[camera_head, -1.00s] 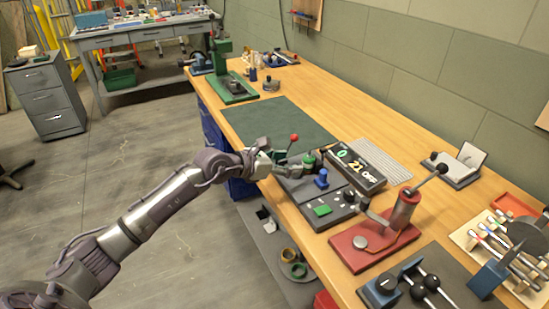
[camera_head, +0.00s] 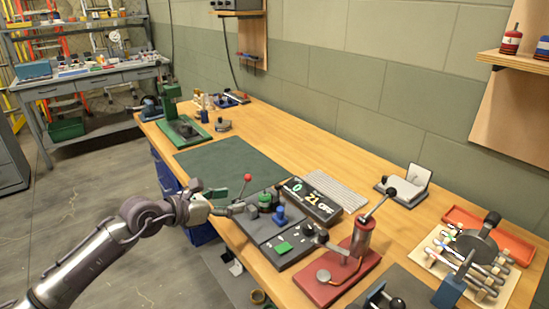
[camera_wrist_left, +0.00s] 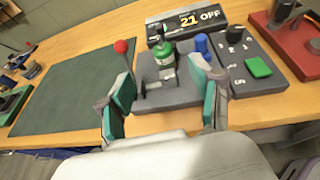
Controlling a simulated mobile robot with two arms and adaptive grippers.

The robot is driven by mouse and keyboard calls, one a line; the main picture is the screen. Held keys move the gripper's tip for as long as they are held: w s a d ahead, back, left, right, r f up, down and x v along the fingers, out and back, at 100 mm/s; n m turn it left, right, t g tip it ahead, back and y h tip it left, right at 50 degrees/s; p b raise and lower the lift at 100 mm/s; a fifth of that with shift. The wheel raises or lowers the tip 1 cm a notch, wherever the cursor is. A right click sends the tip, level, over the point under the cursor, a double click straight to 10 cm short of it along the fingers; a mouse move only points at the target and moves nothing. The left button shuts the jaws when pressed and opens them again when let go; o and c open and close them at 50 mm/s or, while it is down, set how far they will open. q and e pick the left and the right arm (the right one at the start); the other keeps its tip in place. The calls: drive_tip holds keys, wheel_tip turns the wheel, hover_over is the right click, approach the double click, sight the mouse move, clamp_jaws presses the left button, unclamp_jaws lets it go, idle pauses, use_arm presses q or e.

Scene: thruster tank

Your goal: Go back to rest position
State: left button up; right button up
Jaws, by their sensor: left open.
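My left gripper (camera_head: 222,202) reaches in from the left at the front edge of the workbench. In the left wrist view its two teal-padded fingers (camera_wrist_left: 165,100) stand apart, with nothing held between them. Beyond the fingers is a grey fixture (camera_wrist_left: 170,93) holding a small green cylinder (camera_wrist_left: 165,54) and a blue knob (camera_wrist_left: 202,43). A lever with a red ball (camera_wrist_left: 121,46) shows near the left finger; I cannot tell whether they touch. In the head view the green cylinder (camera_head: 265,200) stands right of the gripper. My right gripper is out of view.
A black display (camera_head: 312,203) reading "21 OFF" stands behind the fixture. A red lever press (camera_head: 345,268) is to the right, and a green mat (camera_head: 230,163) lies to the left. Open floor (camera_head: 120,190) lies left of the workbench.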

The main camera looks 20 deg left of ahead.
use_arm(q)
drive_tip(key=s+d+r+n+t+h, duration=0.3)
drive_tip(key=s+d+r+n+t, duration=0.15)
drive_tip(key=d+n, duration=0.3)
drive_tip(key=s+a+f+n+t+y, duration=0.1)
drive_tip(key=s+a+f+n+y, duration=0.15)
drive_tip(key=n+y, duration=0.4)
drive_tip(key=s+a+f+n+t+y, duration=0.1)
drive_tip(key=a+n+y, duration=0.2)
drive_tip(key=n, duration=0.6)
drive_tip(key=s+a+f+n+y, duration=0.1)
drive_tip(key=a+f+n+y, duration=0.2)
drive_tip(key=n, duration=0.4)
drive_tip(key=s+a+f+n+g+y, duration=0.1)
drive_tip(key=s+f+n+g+y, duration=0.2)
drive_tip(key=s+f+n+g, duration=0.5)
drive_tip(key=s+d+f+n+g+h, duration=0.1)
drive_tip(key=s+d+f+g+h, duration=0.2)
drive_tip(key=s+f, duration=0.4)
drive_tip(key=s+d+f+n+g+h, duration=0.2)
drive_tip(key=s+d+f+g, duration=0.25)
drive_tip(key=s, duration=0.45)
wheel_tip(320, 180, down, 24)
drive_tip(key=s, duration=0.1)
drive_tip(key=s+a+f+g+p, duration=0.1)
drive_tip(key=s+a+f+g, duration=0.1)
drive_tip(key=s+f, duration=1.4)
drive_tip(key=shift+s+a+f+m, duration=0.3)
drive_tip(key=shift+s+f, duration=0.05)
drive_tip(key=shift+s, duration=0.4)
